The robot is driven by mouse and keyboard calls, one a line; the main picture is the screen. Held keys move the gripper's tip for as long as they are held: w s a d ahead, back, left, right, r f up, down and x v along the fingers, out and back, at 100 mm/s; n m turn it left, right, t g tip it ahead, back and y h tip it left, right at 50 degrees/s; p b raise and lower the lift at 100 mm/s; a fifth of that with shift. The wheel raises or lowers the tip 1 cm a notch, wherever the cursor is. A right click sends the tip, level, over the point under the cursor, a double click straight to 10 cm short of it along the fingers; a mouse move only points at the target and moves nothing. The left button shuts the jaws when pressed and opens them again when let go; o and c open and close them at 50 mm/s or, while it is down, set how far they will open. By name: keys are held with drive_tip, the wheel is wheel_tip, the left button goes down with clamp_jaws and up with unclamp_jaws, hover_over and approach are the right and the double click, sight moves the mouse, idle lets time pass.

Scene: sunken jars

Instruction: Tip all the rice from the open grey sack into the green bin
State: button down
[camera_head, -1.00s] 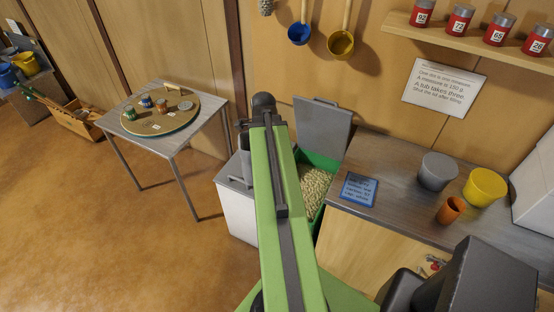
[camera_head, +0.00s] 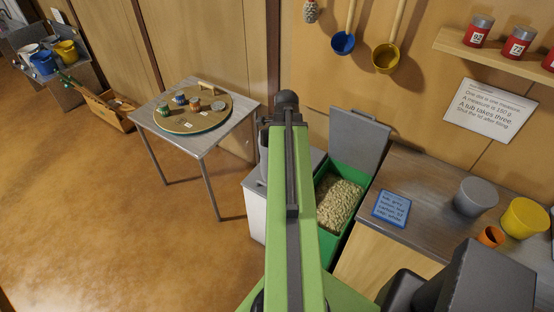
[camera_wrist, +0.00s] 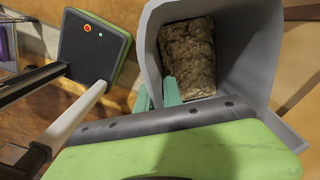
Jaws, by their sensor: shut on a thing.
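In the wrist view my teal gripper (camera_wrist: 158,96) is shut on the near wall of an open grey sack (camera_wrist: 240,48), one finger inside and one outside. Rice (camera_wrist: 188,55) lies at the bottom of the sack. In the head view my green arm hides my gripper and most of the sack. A grey piece (camera_head: 263,157) at the arm's left edge may be the sack. The green bin (camera_head: 331,246) stands open just right of the arm, its grey lid raised, with rice showing inside.
A white bin (camera_head: 256,205) with a grey top stands left of the arm. A counter (camera_head: 415,190) with a blue card (camera_head: 391,208), grey tub (camera_head: 476,197) and yellow tub (camera_head: 524,218) is on the right. A table (camera_head: 222,133) with a round board stands left; floor there is clear.

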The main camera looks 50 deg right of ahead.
drive_tip(key=s+d+r+m+p, duration=0.1)
drive_tip(key=s+d+r+p, duration=0.25)
drive_tip(key=s+d, duration=0.75)
drive_tip(key=s+d+r+p, duration=0.3)
drive_tip(key=s+d+r, duration=0.1)
drive_tip(key=s+d, duration=0.7)
wheel_tip(320, 180, down, 14)
drive_tip(key=w+a+g+h+b, duration=0.2)
drive_tip(key=g+h+b, duration=1)
drive_tip(key=b, duration=2.4)
drive_tip(key=w+r+g+b, duration=0.1)
drive_tip(key=g+b, duration=0.1)
drive_tip(key=b, duration=0.1)
drive_tip(key=w+a+g+h+b, duration=0.1)
drive_tip(key=g+b, duration=0.1)
drive_tip(key=b, duration=0.1)
drive_tip(key=w+a+r+g+b, duration=0.1)
drive_tip(key=w+g+b, duration=0.1)
drive_tip(key=b, duration=0.1)
drive_tip(key=shift+a+r+g+h, duration=0.15)
drive_tip(key=shift+r+g+h, duration=0.15)
drive_tip(key=shift+g, duration=0.1)
drive_tip(key=shift+r, duration=0.1)
